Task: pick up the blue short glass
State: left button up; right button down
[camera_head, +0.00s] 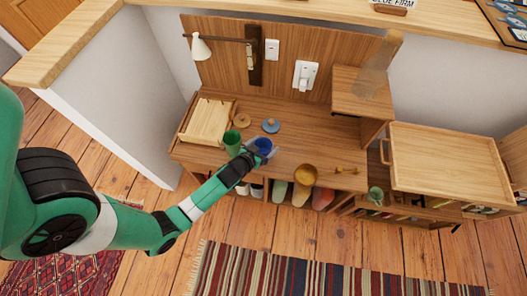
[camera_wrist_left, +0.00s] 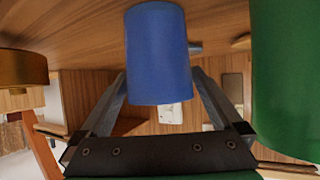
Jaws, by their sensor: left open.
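The blue short glass (camera_head: 264,144) stands on the wooden desk, just right of a taller green cup (camera_head: 232,139). My left gripper (camera_head: 262,153) is at the blue glass and open. In the left wrist view, which looks upside down, the blue glass (camera_wrist_left: 158,55) fills the gap between the two fingers (camera_wrist_left: 160,78), one to each side. Small gaps seem to show beside the glass, and I cannot tell whether either finger touches it. The green cup (camera_wrist_left: 285,75) is close on the right there. My right gripper is not in view.
A blue round piece (camera_head: 271,126) lies behind the glass. A wooden rack (camera_head: 207,122) is at the desk's left. A golden bowl (camera_head: 305,174) sits right of my gripper and also shows in the left wrist view (camera_wrist_left: 22,68). The desk's middle right is mostly clear.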

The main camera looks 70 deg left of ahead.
aim_at(266, 151)
pick_arm(q)
jog(key=shift+x, duration=1.2)
jog(key=shift+r, duration=0.1)
jog(key=c, duration=1.4)
jog(key=shift+o, duration=0.2)
jog(key=a+r+p+v, duration=0.1)
jog(key=r+p+v, duration=0.1)
jog(key=v, duration=0.7)
jog(key=w+a+r+p+v, duration=0.1)
jog(key=r+p+v, duration=0.1)
jog(key=v, duration=0.7)
jog(key=shift+p, duration=0.55)
